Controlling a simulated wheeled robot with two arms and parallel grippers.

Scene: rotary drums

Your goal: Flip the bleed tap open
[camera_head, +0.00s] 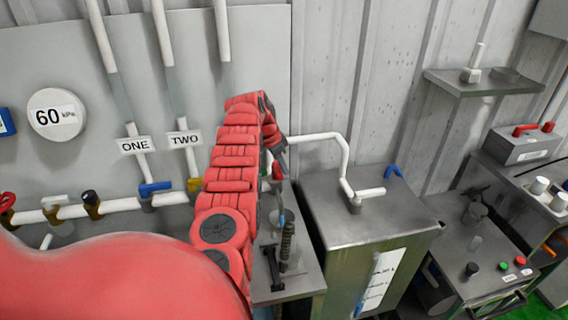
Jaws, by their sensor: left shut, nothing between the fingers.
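My left arm rises through the middle and bends down at its top. My left gripper (281,206) points down above a small metal stand and is shut and empty. It is small and partly hidden by my arm. No tap is labelled as the bleed tap. My gripper is apart from all three. I cannot tell whether it touches anything on the stand. My right gripper is out of view.
The metal stand (300,281) carries a dark spring-like part (287,241). The metal tank (372,217) with a white pipe (346,165) stands right of it. A control bench (488,265) is farther right.

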